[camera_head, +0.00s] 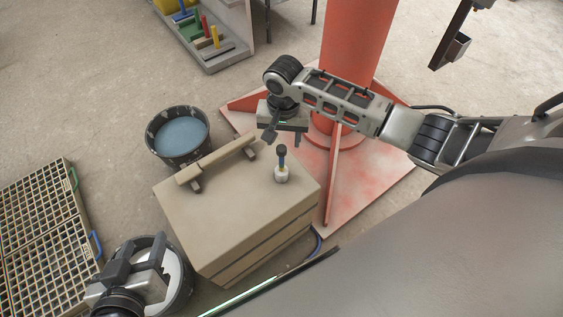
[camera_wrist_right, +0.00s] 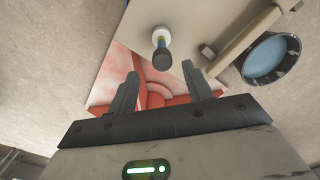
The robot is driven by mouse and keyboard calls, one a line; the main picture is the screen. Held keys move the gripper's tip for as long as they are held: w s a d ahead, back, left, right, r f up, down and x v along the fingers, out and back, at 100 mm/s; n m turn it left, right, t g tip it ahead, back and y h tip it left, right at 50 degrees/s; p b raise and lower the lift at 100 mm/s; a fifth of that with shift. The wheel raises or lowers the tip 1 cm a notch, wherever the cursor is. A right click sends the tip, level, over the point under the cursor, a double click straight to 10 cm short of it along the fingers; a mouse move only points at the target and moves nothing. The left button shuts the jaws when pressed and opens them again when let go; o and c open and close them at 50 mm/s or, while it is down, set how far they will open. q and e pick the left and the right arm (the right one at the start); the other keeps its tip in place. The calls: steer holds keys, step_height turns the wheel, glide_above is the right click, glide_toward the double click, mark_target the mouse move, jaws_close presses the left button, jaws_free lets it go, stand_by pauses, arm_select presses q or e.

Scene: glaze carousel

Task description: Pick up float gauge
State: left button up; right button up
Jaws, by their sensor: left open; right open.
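The float gauge (camera_head: 281,165) stands upright on the flat top of a beige box (camera_head: 215,212). It has a white base, a thin blue and yellow stem and a dark top. My right gripper (camera_head: 282,133) is open and empty, close to the gauge on its far side. In the right wrist view the gauge (camera_wrist_right: 161,42) lies just beyond the fingertips, its dark top near the middle of the gap of my right gripper (camera_wrist_right: 162,72). My left gripper (camera_head: 143,256) is open over a bucket with white contents (camera_head: 178,281).
The box has a raised handle bar (camera_head: 217,161) left of the gauge. A black bucket of blue liquid (camera_head: 180,137) stands behind it. A red column (camera_head: 352,45) on a reddish base plate rises behind my right arm. A slatted crate (camera_head: 40,235) lies at left.

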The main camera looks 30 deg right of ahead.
mark_target(281, 148)
steer(key=f, duration=0.1)
steer(key=f+b, duration=0.1)
steer(key=f, duration=0.3)
steer(key=shift+a, duration=0.25)
jaws_close()
steer(key=shift+r, duration=0.15)
